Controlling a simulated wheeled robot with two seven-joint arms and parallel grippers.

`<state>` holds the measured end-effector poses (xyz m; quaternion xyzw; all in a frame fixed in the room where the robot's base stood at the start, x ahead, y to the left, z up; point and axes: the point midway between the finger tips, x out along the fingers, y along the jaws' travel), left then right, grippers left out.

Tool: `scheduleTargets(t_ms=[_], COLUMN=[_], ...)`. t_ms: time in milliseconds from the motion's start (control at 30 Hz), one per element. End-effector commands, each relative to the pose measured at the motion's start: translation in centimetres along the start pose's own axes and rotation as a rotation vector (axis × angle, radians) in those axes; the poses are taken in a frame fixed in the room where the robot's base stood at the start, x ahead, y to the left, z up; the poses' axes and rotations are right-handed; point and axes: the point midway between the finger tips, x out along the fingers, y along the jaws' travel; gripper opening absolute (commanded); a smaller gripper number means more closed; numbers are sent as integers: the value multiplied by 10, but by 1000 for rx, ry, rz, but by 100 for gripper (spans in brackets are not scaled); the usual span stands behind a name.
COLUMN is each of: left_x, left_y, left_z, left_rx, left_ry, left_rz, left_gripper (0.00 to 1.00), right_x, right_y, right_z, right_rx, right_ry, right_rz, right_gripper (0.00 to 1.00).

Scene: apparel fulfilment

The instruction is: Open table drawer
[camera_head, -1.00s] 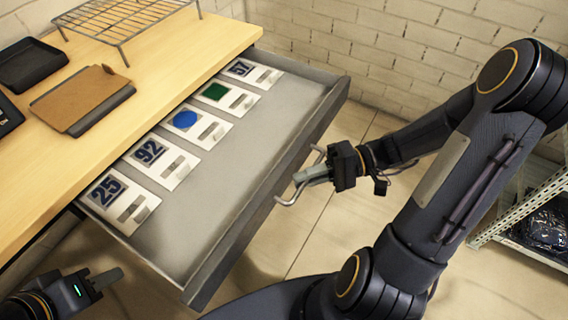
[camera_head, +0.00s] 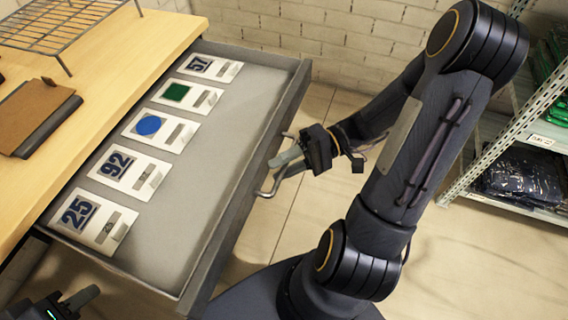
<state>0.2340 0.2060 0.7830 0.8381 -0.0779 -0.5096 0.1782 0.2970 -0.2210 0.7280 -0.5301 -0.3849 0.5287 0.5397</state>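The table drawer (camera_head: 205,170) is pulled out from under the wooden table (camera_head: 150,50). Several white cards lie in it, including ones marked 25, 92 and 57, one with a blue circle and one with a green square. My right gripper (camera_head: 283,160) is at the drawer's handle (camera_head: 265,192) on the front panel, its fingers close together across the handle bar. Whether the bar is firmly clamped is hard to see. My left gripper (camera_head: 80,298) is at the bottom left corner, below the drawer and apart from it, only partly in view.
A wire rack (camera_head: 60,25) and a brown clipboard-like board (camera_head: 30,115) lie on the table. A metal shelf (camera_head: 500,150) with dark and green packed items stands at the right. The floor in front of the drawer is clear.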

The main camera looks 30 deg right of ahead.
Motion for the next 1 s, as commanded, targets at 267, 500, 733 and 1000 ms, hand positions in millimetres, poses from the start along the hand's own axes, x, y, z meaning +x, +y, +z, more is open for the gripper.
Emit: scheduleTargets(t_ms=[267, 500, 733, 1000], left_x=[-2, -7, -9, -9], left_y=[1, 3, 4, 4], left_z=[-1, -4, -4, -4], left_rx=[0, 0, 0, 0], left_ry=[0, 0, 0, 0], left_rz=[0, 0, 0, 0], left_gripper=[36, 36, 36, 36], right_x=[-11, -52, -76, -78], right_y=[0, 0, 0, 0], right_z=[0, 0, 0, 0], right_rx=[1, 1, 1, 0], right_ry=[3, 4, 2, 0], right_rz=[0, 1, 0, 0], right_gripper=[32, 32, 32, 32])
